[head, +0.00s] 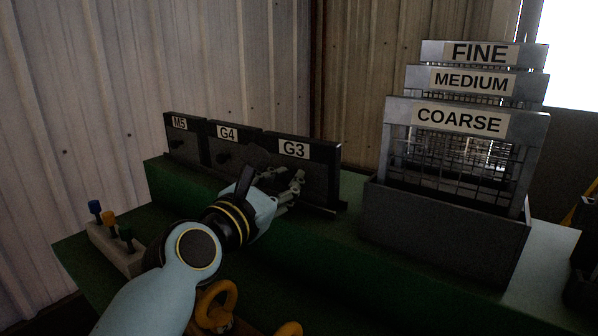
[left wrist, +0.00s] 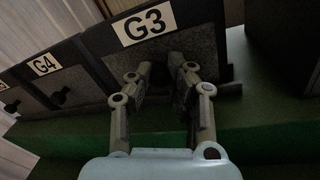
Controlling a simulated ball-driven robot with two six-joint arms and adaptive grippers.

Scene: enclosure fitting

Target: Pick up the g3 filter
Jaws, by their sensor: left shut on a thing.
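The G3 filter (head: 318,165) is a dark, framed panel with a white "G3" label, standing upright at the right end of a row on the green bench. It also shows in the left wrist view (left wrist: 205,42). My left gripper (head: 297,182) is at the front face of the G3 filter, below its label. In the left wrist view its two fingers (left wrist: 160,82) are close together on the filter's front, shut on what seems to be its knob, which the fingers hide. My right gripper is not in view.
The G4 filter (head: 222,150) and M5 filter (head: 181,143) stand left of G3. A dark box (head: 440,225) with FINE, MEDIUM and COARSE mesh screens (head: 460,119) stands to the right. Yellow rings (head: 215,300) and a block with coloured pegs (head: 118,245) are nearer.

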